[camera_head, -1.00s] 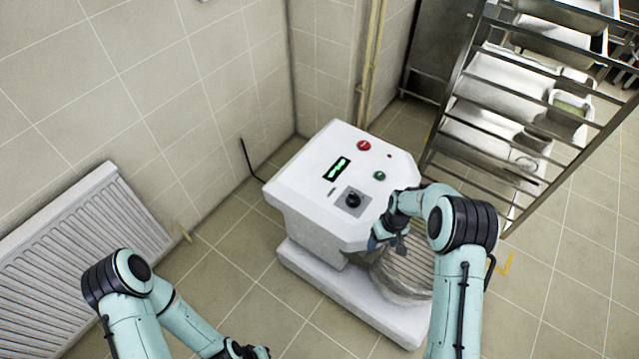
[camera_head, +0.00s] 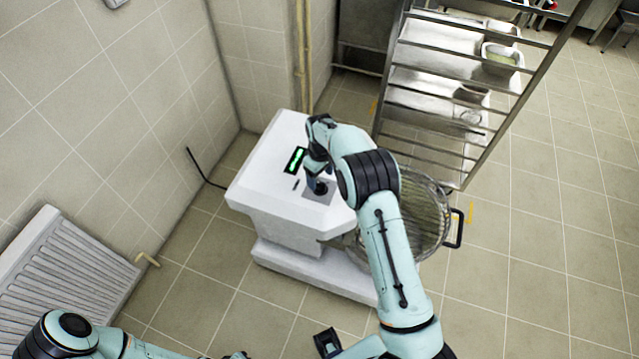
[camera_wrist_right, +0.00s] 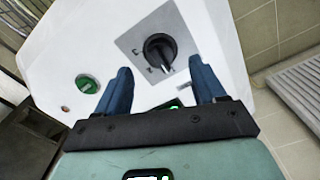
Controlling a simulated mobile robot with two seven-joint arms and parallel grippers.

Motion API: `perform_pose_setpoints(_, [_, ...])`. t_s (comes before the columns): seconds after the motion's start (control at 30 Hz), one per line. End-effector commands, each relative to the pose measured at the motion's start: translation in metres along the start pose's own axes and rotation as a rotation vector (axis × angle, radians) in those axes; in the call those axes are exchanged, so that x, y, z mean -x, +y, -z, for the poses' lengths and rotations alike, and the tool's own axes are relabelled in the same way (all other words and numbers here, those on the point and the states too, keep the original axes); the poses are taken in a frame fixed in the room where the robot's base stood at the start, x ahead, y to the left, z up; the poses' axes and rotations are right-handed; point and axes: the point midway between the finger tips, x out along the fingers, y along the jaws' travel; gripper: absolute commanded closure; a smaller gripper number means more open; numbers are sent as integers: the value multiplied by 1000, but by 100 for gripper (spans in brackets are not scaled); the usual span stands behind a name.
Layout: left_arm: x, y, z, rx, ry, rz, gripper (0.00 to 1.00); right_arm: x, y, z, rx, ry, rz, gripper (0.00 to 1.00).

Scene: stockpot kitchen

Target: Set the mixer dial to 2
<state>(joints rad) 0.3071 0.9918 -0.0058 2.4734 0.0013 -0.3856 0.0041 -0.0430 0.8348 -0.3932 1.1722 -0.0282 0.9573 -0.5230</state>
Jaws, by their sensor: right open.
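The mixer (camera_head: 275,190) is a white machine with a sloped top panel. Its black dial (camera_head: 319,188) sits on a grey plate and also shows in the wrist view (camera_wrist_right: 160,52), its pale pointer mark toward the lower right of that picture. The numbers around it are too small to read. My right gripper (camera_head: 316,172) is over the panel, close to the dial. In the wrist view its two blue fingers (camera_wrist_right: 162,82) are apart and empty, with the dial just beyond their tips. My left gripper (camera_head: 236,355) is barely in view at the bottom edge.
A lit green display (camera_head: 295,160) is beside the dial, and a green button (camera_wrist_right: 88,85) is on the panel. The wire bowl guard (camera_head: 425,215) is below my right arm. A metal rack (camera_head: 450,100) stands behind, and a radiator (camera_head: 70,275) is at left.

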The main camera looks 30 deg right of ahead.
Motion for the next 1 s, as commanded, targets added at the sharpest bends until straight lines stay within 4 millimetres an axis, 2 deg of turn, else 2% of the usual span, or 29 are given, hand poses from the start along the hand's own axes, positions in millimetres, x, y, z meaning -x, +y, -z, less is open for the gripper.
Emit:
perform_pose_setpoints(0.1, [0, 0, 0, 0, 0, 0, 100, -22, 0, -1, -2, -3, 1, 30])
perform_pose_setpoints(0.3, [1, 0, 0, 0, 1, 0, 100, -42, 0, 0, 0, -1, 0, 30])
perform_pose_setpoints(0.67, [1, 0, 0, 0, 1, 0, 100, -46, 0, 0, -1, 1, 0, 30])
perform_pose_setpoints(0.83, [1, 0, 0, 0, 1, 0, 100, -46, 0, 0, -1, 1, 0, 86])
perform_pose_setpoints(1.0, [1, 0, 0, 0, 1, 0, 100, -46, 0, 0, -4, 1, 0, 87])
